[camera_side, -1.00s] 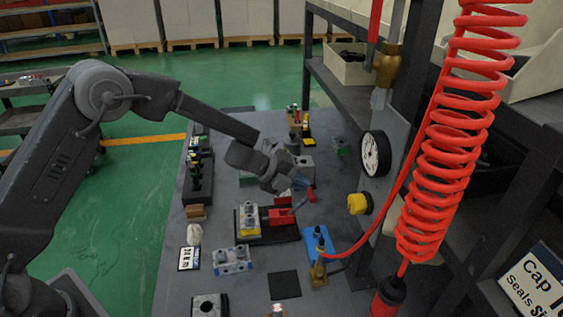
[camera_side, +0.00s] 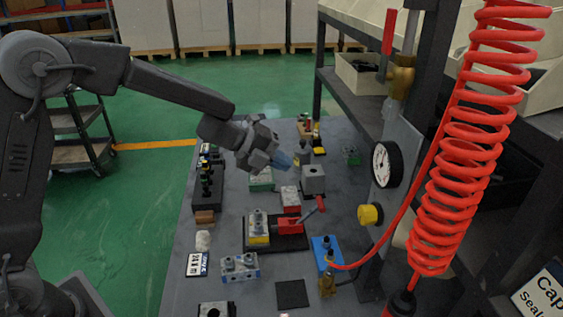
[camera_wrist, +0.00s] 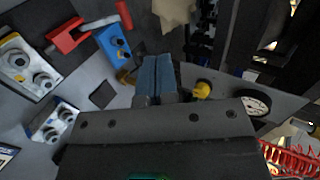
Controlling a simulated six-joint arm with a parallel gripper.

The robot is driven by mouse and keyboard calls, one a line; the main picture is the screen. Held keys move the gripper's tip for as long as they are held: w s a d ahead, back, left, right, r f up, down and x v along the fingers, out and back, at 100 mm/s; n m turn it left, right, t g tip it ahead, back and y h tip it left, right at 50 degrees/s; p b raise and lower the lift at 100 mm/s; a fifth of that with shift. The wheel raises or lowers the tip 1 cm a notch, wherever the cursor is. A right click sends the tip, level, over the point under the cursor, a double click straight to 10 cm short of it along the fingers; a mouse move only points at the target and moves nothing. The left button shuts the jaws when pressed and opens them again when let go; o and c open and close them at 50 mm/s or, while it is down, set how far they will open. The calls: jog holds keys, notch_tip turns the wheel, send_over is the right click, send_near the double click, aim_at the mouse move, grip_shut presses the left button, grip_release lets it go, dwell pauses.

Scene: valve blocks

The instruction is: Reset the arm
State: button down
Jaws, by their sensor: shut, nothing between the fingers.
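My gripper (camera_side: 284,160) is raised above the grey bench (camera_side: 222,290) in the side view. Its blue fingers are together with nothing between them; they also show shut in the wrist view (camera_wrist: 158,68). A grey valve block on a yellow base (camera_side: 258,238) sits on a black plate beside a red clamp (camera_side: 291,225) with a red handle. A blue-and-grey block (camera_side: 239,266) and a blue block with a brass fitting (camera_side: 326,253) lie nearer the front. A grey cube (camera_side: 313,179) and a green-based block (camera_side: 261,181) stand below the gripper.
A black rack (camera_side: 207,188) lines the bench's left edge. A gauge (camera_side: 387,164), a yellow knob (camera_side: 370,214) and a red coiled hose (camera_side: 445,180) stand at the right. A dark square pad (camera_side: 291,294) lies near the front.

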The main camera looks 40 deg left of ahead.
jog(key=s+a+r+n+t+y, duration=0.2)
jog(key=a+r+n+t+y, duration=0.15)
jog(key=r+n, duration=0.4)
jog(key=s+a+r+n+y, duration=0.5)
jog(key=s+a+n+y, duration=0.1)
jog(key=s+n, duration=0.3)
jog(key=s+d+f+n+g, duration=0.1)
jog(key=s+n, duration=0.4)
jog(key=s, duration=0.5)
jog(key=s+d+f+n+g+h, duration=0.1)
jog(key=s+n+g, duration=0.4)
jog(key=s, duration=0.5)
notch_tip(320, 180, down, 2)
jog(key=shift+d+f, duration=0.1)
jog(key=shift+d, duration=0.35)
jog(key=shift+s+n+h, duration=0.1)
jog(key=shift+n+h, duration=0.15)
